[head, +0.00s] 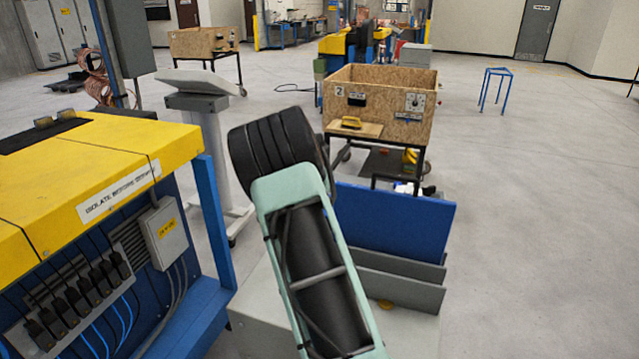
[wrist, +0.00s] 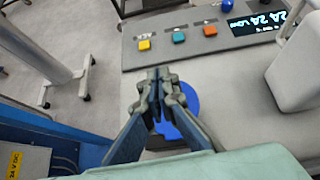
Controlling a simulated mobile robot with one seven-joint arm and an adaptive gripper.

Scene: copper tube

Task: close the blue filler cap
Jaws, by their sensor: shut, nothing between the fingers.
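In the wrist view a round blue piece, apparently the filler cap (wrist: 190,101), shows on the pale grey top of a machine (wrist: 235,105). My gripper (wrist: 160,78) is in front of it, with its fingers together and nothing between them. The fingers hide the left part of the blue piece. I cannot tell whether they touch it, or whether the cap is open or closed. In the head view my arm covers this spot, and neither the gripper nor the cap shows.
A control panel (wrist: 150,57) with coloured buttons, a blue knob (wrist: 227,5) and a lit display lies beyond the fingers. A pale grey block (wrist: 298,75) stands at right. A yellow-and-blue machine (head: 95,190) is at left. Open floor (head: 530,190) lies at right.

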